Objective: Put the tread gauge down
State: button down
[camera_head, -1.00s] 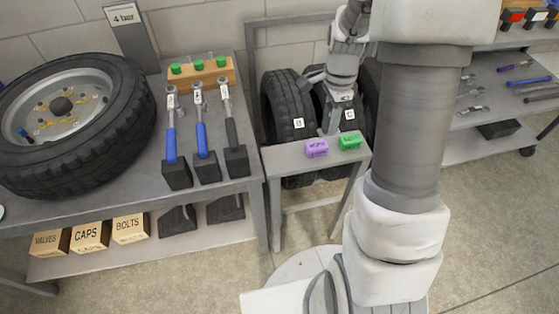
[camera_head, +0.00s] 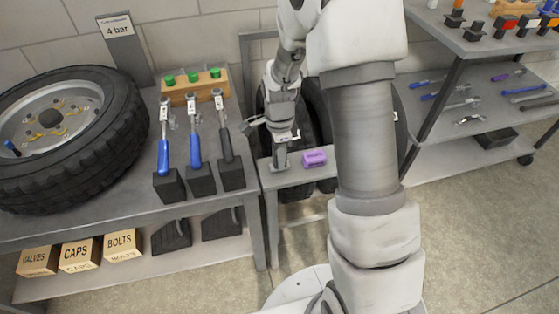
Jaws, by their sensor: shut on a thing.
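My gripper (camera_head: 281,158) points down over the left part of the small grey table (camera_head: 292,178), just left of a purple labelled block (camera_head: 315,158). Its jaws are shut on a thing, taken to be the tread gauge. The gauge is too small and too covered by the gripper to make out. I cannot tell whether it touches the tabletop.
The workbench left of the small table holds a wheel (camera_head: 65,140), several upright tools in black stands and a wooden rack (camera_head: 195,88) with green caps. Tyres stand behind the small table. A tool shelf (camera_head: 490,95) is at right.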

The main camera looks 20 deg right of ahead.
jog(key=shift+f, duration=0.4)
jog(key=shift+f, duration=0.1)
jog(key=shift+f, duration=0.15)
jog(key=c, duration=0.6)
grip_release()
